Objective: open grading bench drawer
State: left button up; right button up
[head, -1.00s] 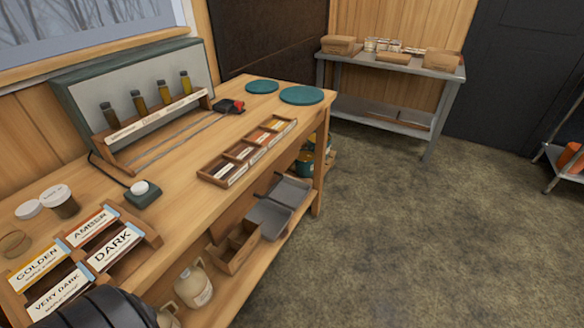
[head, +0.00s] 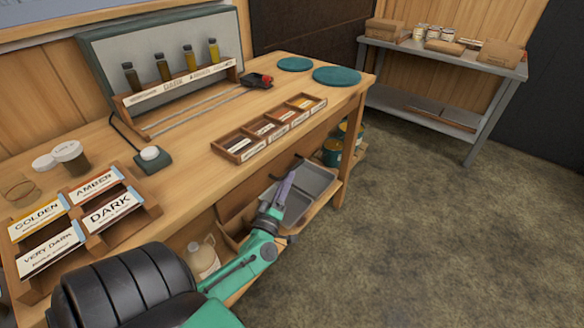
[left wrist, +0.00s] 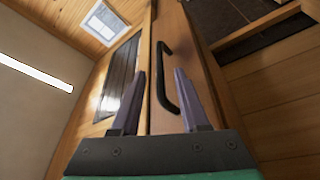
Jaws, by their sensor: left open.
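The grading bench (head: 190,115) runs along the left of the head view, and its drawer front is hard to make out there behind my arm. My left gripper (head: 284,190) is in front of the bench's front edge, below the row of small wooden trays. In the left wrist view, a black bar handle (left wrist: 162,88) stands on a wooden drawer front (left wrist: 188,50). The open fingers of my left gripper (left wrist: 163,72) appear on either side of the handle; I cannot tell whether they touch it. My right gripper is not in view.
Grade cards (head: 110,208), jars (head: 72,160) and a small row of trays (head: 268,128) sit on the bench top. A jug (head: 203,258) and grey trays (head: 318,178) are on the lower shelf. A metal table (head: 450,60) stands behind. The floor at right is clear.

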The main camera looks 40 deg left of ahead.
aim_at(292, 169)
pick_arm(q)
jog(key=x, duration=0.5)
jog(key=shift+w, duration=0.2)
grip_shut()
jog(key=shift+f, duration=0.1)
dwell(1.0)
